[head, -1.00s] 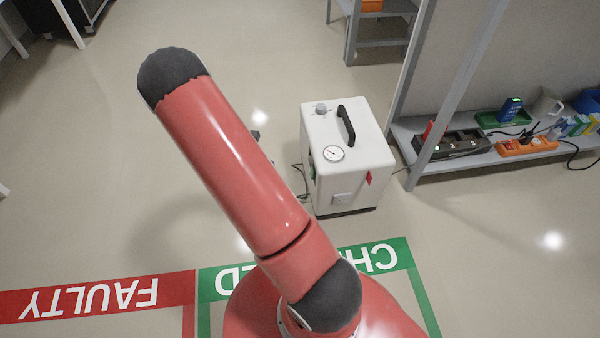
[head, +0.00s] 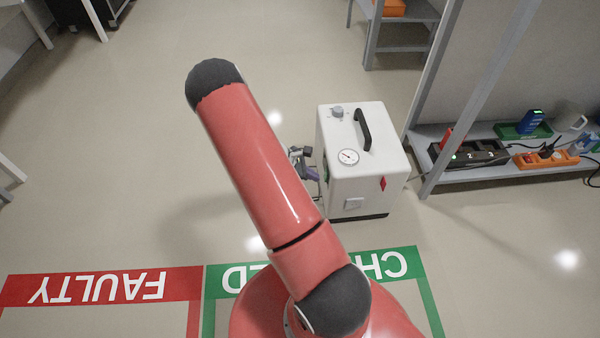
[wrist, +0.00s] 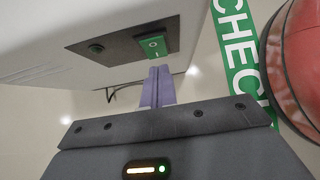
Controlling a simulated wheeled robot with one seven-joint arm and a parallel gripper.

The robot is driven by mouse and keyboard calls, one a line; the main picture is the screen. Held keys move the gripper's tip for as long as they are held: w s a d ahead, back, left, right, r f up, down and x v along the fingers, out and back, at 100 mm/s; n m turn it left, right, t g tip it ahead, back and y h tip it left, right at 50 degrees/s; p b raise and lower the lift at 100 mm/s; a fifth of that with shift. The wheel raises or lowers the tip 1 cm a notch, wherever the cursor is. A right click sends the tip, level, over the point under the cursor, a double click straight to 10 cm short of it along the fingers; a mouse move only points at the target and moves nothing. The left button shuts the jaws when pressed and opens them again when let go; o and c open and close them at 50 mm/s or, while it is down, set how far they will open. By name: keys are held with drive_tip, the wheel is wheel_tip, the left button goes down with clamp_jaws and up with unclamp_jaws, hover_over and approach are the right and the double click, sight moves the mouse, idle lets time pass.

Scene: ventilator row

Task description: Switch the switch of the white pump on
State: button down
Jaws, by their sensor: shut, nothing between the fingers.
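The white pump (head: 339,190) stands upright on the floor, with a black handle, a knob and a round gauge on top. In the wrist view its side panel (wrist: 95,48) carries a green rocker switch (wrist: 153,44) with white marks; I cannot tell which half is pressed in. My gripper (wrist: 160,72) is shut and empty. Its purple fingertips are just below the switch in the picture; I cannot tell whether they touch it. In the head view my gripper (head: 312,173) is at the pump's left side, partly hidden by my arm.
Red FAULTY (head: 95,286) and green CHECKED (head: 393,263) floor markings lie in front. The floor left of the pump is clear.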

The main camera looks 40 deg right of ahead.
drive_tip(key=shift+s+d, duration=0.3)
drive_tip(key=shift+d, duration=0.15)
drive_tip(key=shift+f, duration=0.1)
drive_tip(key=shift+s+d+f, duration=0.15)
drive_tip(key=shift+d+f, duration=0.05)
drive_tip(key=shift+d, duration=0.05)
drive_tip(key=shift+r, duration=0.2)
drive_tip(key=shift+r+p, duration=0.45)
drive_tip(key=shift+r, duration=0.3)
